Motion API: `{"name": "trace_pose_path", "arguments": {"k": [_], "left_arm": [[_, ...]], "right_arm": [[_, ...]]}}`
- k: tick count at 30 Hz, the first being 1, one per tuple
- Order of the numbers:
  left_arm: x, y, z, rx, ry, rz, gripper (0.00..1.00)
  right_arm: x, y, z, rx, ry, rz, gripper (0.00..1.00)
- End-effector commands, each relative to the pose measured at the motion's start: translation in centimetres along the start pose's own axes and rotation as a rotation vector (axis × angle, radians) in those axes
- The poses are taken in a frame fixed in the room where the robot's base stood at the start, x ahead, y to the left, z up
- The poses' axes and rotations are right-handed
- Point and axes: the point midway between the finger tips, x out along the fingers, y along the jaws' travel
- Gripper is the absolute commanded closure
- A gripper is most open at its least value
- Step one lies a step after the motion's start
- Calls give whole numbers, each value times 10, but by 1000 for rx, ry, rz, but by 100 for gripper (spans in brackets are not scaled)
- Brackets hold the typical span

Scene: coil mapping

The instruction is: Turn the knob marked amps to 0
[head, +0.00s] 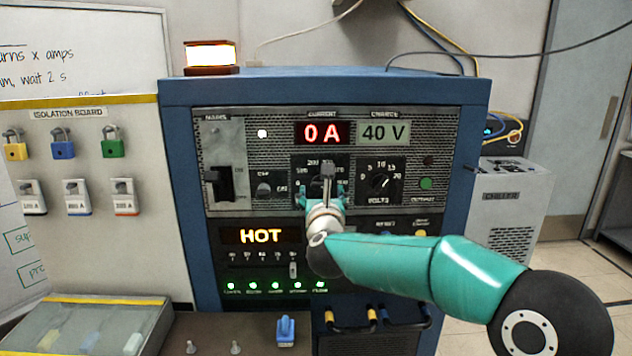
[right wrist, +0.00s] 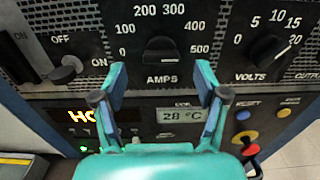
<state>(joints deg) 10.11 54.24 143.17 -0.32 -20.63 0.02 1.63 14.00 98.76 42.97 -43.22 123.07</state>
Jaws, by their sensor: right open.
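The black AMPS knob (right wrist: 160,52) sits under its printed scale on the power supply panel. In the head view the knob is hidden behind my right gripper (head: 323,185). In the right wrist view my right gripper (right wrist: 160,80) is open, its two teal fingers apart on either side below the knob, with nothing between them. The CURRENT display (head: 322,132) reads 0 A. My left gripper is not in view.
The VOLTS knob (head: 380,182) is right of the amps knob. A small OFF/ON knob (right wrist: 65,68) is to its left. The lit HOT display (head: 261,236) and the 28 °C readout (right wrist: 182,115) lie below. An amber lamp (head: 210,55) glows on top.

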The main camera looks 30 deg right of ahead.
Motion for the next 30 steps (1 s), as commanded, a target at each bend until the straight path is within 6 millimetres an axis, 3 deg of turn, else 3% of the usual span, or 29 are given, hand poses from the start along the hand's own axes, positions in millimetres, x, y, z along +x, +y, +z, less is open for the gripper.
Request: {"name": "trace_pose_path", "arguments": {"k": [7,19,29,30], "left_arm": [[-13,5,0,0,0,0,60],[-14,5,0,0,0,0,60],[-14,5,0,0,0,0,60],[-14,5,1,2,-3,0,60]], "right_arm": [[31,-1,1,-1,2,-1,27],[36,-1,-1,-1,1,-1,29],[36,-1,-1,-1,1,0,84],[26,18,0,0,1,9,87]]}}
